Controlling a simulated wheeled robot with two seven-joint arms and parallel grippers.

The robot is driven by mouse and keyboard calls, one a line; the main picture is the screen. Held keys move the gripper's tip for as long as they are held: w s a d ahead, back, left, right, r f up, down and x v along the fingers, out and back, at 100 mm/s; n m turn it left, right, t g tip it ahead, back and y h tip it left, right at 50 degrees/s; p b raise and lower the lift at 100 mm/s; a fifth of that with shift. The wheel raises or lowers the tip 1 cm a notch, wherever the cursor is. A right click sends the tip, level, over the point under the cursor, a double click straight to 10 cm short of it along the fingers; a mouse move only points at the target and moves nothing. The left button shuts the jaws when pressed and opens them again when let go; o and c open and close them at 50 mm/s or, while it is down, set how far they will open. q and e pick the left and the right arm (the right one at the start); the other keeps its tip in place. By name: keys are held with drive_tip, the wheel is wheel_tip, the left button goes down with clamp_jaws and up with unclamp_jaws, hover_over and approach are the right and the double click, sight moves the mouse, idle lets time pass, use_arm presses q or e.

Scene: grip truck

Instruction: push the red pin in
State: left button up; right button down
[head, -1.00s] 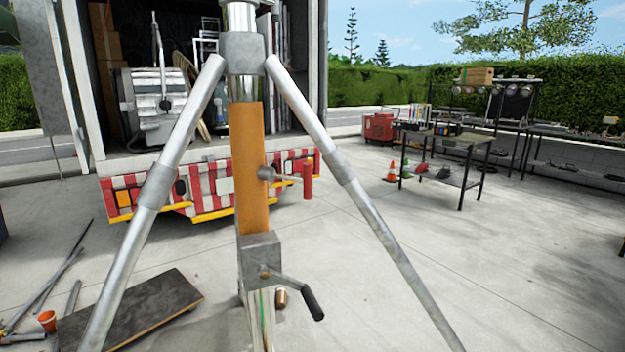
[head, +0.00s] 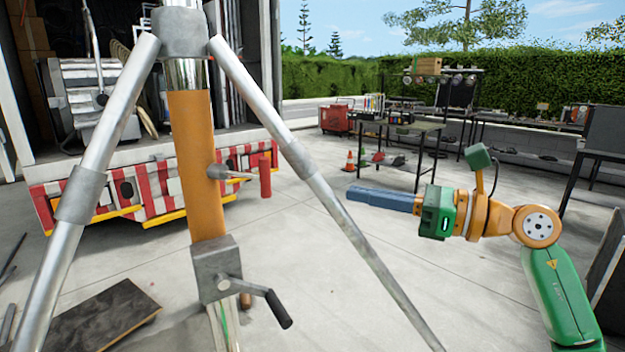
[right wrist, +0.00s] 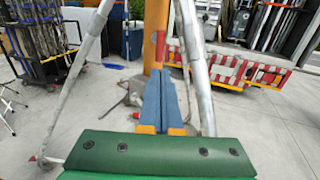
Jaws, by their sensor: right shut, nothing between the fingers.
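The red pin (head: 265,177) is an upright red grip on a short metal rod that sticks out from the right side of the orange column (head: 198,165). Bare rod shows between the grip and the column. In the right wrist view a small red piece (right wrist: 160,48), likely the same pin, shows against the column just beyond my fingertips. My right gripper (head: 350,193) is shut and empty, its blue fingers pointing left toward the pin. In the head view it is to the right of the pin, apart from it and slightly lower. My left gripper is not in view.
Slanting silver tripod legs (head: 325,195) flank the column; one stands between the pin and my right gripper in the head view. A crank (head: 262,291) with a black handle sits below. The truck (head: 130,190) is behind. Work tables (head: 400,126) stand at the back right.

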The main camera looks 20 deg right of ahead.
sight(267, 179)
drive_tip(key=p+x, duration=0.8)
drive_tip(key=x, duration=0.6)
drive_tip(key=x, duration=0.2)
drive_tip(key=p+x, duration=0.1)
drive_tip(key=x, duration=0.1)
drive_tip(key=shift+a+r, duration=0.1)
drive_tip(key=shift+a, duration=0.4)
drive_tip(key=shift+d, duration=0.1)
